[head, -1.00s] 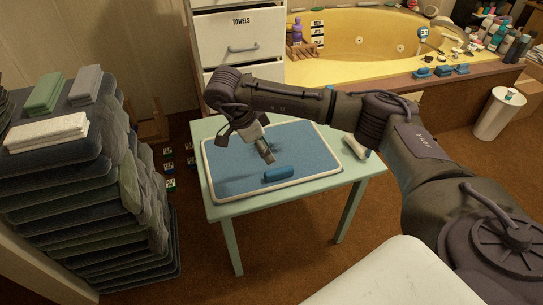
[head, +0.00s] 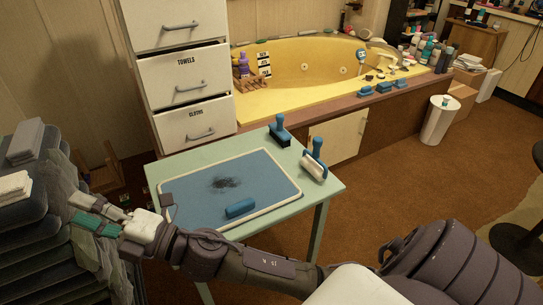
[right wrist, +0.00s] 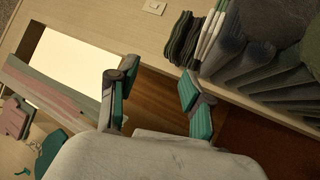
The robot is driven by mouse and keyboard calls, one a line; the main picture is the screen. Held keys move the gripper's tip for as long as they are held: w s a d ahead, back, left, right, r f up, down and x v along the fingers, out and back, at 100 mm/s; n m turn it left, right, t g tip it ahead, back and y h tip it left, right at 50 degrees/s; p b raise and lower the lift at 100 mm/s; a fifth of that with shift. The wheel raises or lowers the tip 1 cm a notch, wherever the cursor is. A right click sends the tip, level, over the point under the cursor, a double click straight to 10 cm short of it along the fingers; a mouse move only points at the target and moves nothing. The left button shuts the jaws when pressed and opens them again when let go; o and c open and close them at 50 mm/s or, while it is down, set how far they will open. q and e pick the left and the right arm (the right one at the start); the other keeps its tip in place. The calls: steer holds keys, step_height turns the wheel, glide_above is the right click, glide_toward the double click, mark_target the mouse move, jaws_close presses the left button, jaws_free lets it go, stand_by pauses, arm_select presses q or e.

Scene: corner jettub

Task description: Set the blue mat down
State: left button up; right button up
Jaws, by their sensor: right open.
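The blue mat (head: 265,180), with a pale rim, lies flat on the light green table (head: 325,187). A dark smudge (head: 225,183) marks its middle, and a blue block (head: 240,208) rests near its front edge. A small dark square (head: 167,200) shows at its left corner. My right gripper (head: 88,211) is left of the table, beside the towel stack, apart from the mat. Its fingers are spread with nothing between them; they also show in the right wrist view (right wrist: 153,90). My left gripper is out of view.
Two blue-handled brushes (head: 280,131) (head: 315,160) stand at the table's back right. The dark towel stack (head: 50,250) is close at left. A white drawer unit (head: 188,85) and yellow tub (head: 310,65) stand behind.

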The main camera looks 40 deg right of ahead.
steer(key=s+d+f+m+g+h, duration=0.2)
steer(key=d+f+m+h, duration=1.25)
steer(key=m, duration=0.25)
steer(key=s+d+f+m+g, duration=0.2)
steer(key=s+f+g, duration=0.4)
steer(key=s, duration=0.5)
steer(key=s+d+f+m+g, duration=0.3)
steer(key=s+f+m+g, duration=0.1)
steer(key=s+f, duration=0.5)
steer(key=shift+s+g, duration=0.9)
steer(key=shift+s, duration=0.15)
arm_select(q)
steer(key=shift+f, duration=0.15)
arm_select(e)
steer(key=shift+w+d+f, duration=0.1)
steer(key=shift+f, duration=0.05)
